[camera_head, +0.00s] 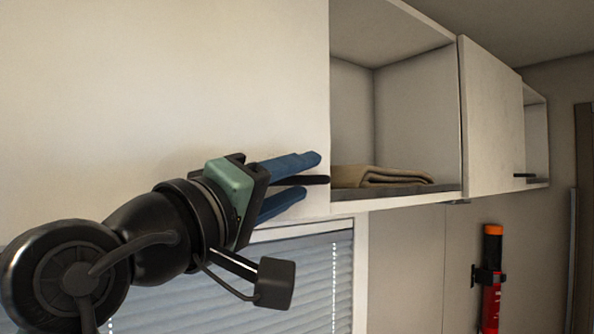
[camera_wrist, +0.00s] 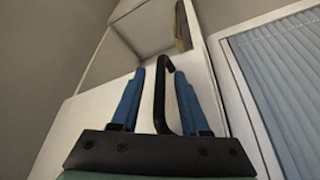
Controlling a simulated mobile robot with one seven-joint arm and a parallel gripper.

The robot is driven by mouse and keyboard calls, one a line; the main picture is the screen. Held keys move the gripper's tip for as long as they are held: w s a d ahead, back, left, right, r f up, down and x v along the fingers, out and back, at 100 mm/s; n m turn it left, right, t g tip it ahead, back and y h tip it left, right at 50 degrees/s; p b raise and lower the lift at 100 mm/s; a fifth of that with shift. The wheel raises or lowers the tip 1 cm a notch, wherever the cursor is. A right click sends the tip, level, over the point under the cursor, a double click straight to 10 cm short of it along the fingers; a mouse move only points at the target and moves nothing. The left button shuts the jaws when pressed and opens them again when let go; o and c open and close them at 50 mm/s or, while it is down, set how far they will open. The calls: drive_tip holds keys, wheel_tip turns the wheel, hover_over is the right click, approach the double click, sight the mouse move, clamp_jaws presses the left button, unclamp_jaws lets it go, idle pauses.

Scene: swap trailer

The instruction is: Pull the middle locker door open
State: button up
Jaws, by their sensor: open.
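A large white locker door (camera_head: 250,80) fills the upper left of the head view, its right edge beside an open compartment. It looks shut, though its far edges are out of view. A black handle (camera_head: 318,180) sits near its lower right corner. My gripper (camera_head: 309,175) is open, with its blue fingers above and below the handle. In the wrist view, the black bar handle (camera_wrist: 158,100) stands between the two fingers of my gripper (camera_wrist: 160,75), with gaps on both sides. Another closed white door (camera_head: 490,120) with a small dark handle (camera_head: 523,175) is farther right.
The open compartment (camera_head: 415,115) beside the near door holds a folded tan cloth (camera_head: 385,176). A window blind (camera_head: 310,280) lies below the lockers. A red fire extinguisher (camera_head: 491,290) hangs on the wall at right. Another open compartment (camera_head: 537,140) lies beyond the farther door.

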drive_tip(key=shift+w+d, duration=0.1)
drive_tip(key=shift+w, duration=0.1)
drive_tip(key=shift+c, duration=0.2)
clamp_jaws()
idle(1.2)
